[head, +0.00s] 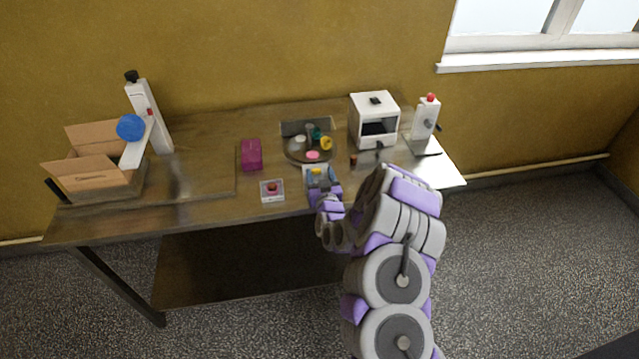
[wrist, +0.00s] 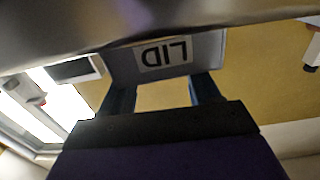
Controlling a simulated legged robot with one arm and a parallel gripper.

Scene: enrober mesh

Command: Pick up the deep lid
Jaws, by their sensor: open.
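A grey, box-like piece with a white label reading LID (wrist: 163,54), upside down in the wrist view, lies just beyond my fingertips. I take it as the deep lid. My gripper (wrist: 163,84) is open, with one dark blue finger towards each side of the lid's face and a gap between them. Whether the fingers touch the lid is not clear. In the head view my gripper (head: 320,183) is low at the table's front edge, over a small pale piece that it partly hides.
A clear box with a dark red item (head: 272,190) stands left of my gripper. Behind are a magenta box (head: 251,154) and a round dark tray (head: 290,156) with several coloured pieces. A small amber bottle (head: 353,160) and white machine (head: 370,108) stand right. A cardboard box (head: 112,184) is far left.

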